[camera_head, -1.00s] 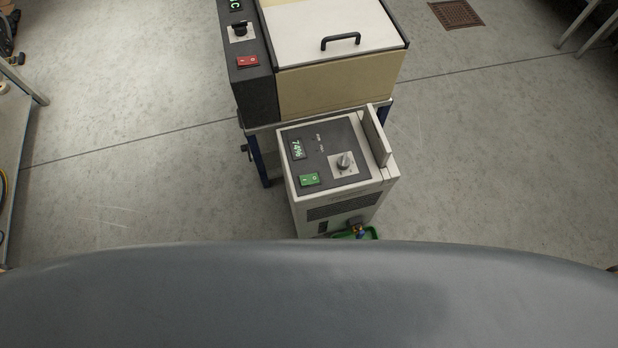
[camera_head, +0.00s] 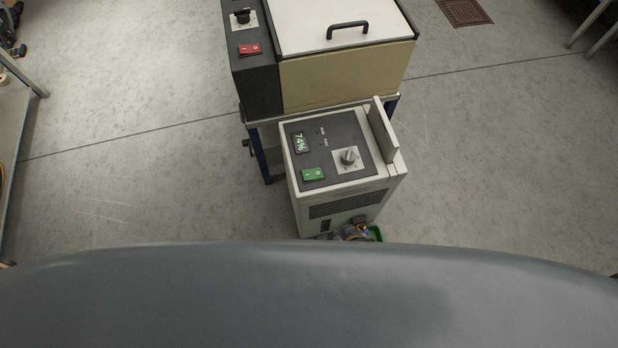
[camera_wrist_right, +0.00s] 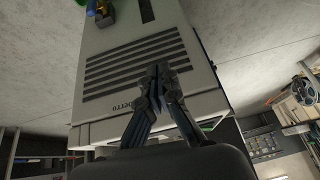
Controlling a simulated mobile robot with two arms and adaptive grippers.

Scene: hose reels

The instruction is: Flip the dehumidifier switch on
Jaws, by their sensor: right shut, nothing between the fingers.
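The dehumidifier (camera_head: 385,193) is a pale upright cabinet with a dark top panel in the middle of the head view. Its green rocker switch (camera_head: 313,174) sits at the panel's near left corner, beside a round knob (camera_head: 348,156) and a display (camera_head: 300,142) reading about 74%. In the right wrist view the cabinet's slatted front (camera_wrist_right: 122,72) fills the middle. My right gripper (camera_wrist_right: 162,72) is shut and empty in front of the slats; I cannot tell if it touches. My left gripper is out of view.
Behind the dehumidifier stands a beige cabinet with a white lid (camera_head: 335,22), a black handle (camera_head: 347,28) and a red switch (camera_head: 250,48). A raised flap (camera_head: 383,130) edges the dehumidifier's right side. Floor is free on both sides. A bench (camera_head: 15,120) stands at far left.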

